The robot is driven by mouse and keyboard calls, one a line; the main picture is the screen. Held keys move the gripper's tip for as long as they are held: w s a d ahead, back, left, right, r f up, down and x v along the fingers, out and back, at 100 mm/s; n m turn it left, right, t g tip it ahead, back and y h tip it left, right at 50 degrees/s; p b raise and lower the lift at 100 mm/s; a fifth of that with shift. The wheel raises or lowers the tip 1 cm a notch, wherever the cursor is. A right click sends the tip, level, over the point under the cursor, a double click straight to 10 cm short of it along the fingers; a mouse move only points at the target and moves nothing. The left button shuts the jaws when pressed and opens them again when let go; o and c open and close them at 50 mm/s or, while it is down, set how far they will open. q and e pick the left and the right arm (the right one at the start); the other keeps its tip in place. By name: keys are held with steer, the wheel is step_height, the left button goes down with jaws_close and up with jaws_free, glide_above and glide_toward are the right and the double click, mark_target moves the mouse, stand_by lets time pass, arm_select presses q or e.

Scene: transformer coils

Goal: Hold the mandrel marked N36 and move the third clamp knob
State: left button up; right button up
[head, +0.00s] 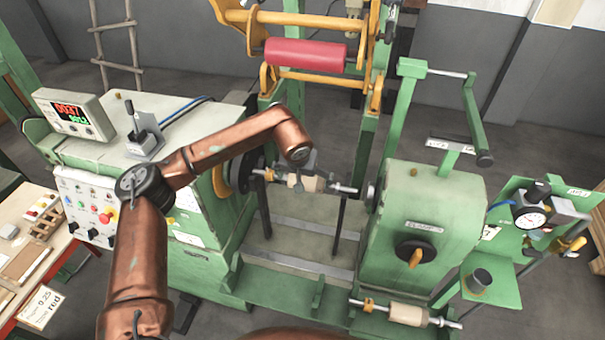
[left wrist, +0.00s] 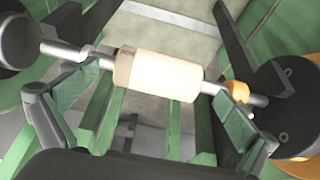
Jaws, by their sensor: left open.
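A mandrel with a cream cylinder on a metal shaft (head: 308,183) lies between the green winding machine's faceplate and tailstock. It also shows across the left wrist view (left wrist: 165,75). My left gripper (head: 302,172) is over this mandrel, partly hiding it. In the left wrist view its open fingers (left wrist: 155,100) stand wide apart, near the two ends of the cylinder. A second similar mandrel (head: 405,314) lies on the front green ledge. No N36 mark is legible on either. An orange knob (head: 415,258) sits on the tailstock's front; which knob is third, I cannot tell.
The control cabinet (head: 92,208) with a red-digit display (head: 72,112) stands at left. A red roll (head: 305,54) hangs in an orange frame behind. A dial gauge stand (head: 533,219) is at right. A wooden bench (head: 30,262) is at far left.

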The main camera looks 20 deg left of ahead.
arm_select(q)
steer(key=shift+x, duration=0.85)
